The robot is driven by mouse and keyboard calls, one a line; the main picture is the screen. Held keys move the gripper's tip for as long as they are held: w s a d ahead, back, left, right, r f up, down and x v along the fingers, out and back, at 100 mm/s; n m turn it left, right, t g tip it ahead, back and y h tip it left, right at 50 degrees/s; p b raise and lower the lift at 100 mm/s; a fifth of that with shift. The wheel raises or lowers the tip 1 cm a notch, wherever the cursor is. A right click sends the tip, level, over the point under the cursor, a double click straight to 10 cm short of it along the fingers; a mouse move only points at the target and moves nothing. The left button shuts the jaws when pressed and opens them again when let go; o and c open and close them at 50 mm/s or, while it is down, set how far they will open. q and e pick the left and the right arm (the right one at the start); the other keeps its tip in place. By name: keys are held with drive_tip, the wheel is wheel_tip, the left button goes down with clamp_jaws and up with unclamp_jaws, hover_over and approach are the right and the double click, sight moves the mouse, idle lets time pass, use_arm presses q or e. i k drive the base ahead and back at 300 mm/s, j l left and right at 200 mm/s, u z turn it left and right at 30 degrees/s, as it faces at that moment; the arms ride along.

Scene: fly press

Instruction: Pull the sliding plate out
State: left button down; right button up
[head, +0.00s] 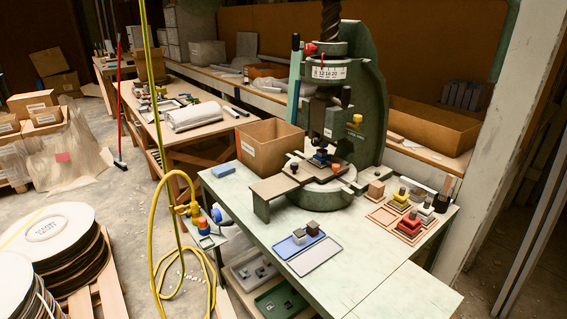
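The green fly press (371,110) stands on the pale green table (345,285), with a thick dark screw at its top and a numbered dial (329,73) below it. A flat grey-brown plate (280,187), which looks like the sliding plate, lies low at the front of the press. It juts out toward the left, and its left end is bent down. Small orange and blue parts (321,157) sit at its inner end under the ram. How far the plate runs under the press is hidden. Neither of my grippers is in view.
A cardboard box (268,147) stands close behind the plate. A blue tray (298,243) with two small blocks and a grey tray (314,256) lie in front. Coloured blocks (410,220) stand at the right. A yellow hose (155,230) hangs left of the table.

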sight(302, 172)
drive_tip(key=i+j+z, duration=0.25)
drive_tip(key=i+j, duration=0.15)
drive_tip(key=j, duration=0.2)
drive_tip(key=i+j+z, duration=0.1)
drive_tip(key=j, duration=0.25)
drive_tip(key=i+j+z, duration=0.15)
drive_tip(key=i+j, duration=0.15)
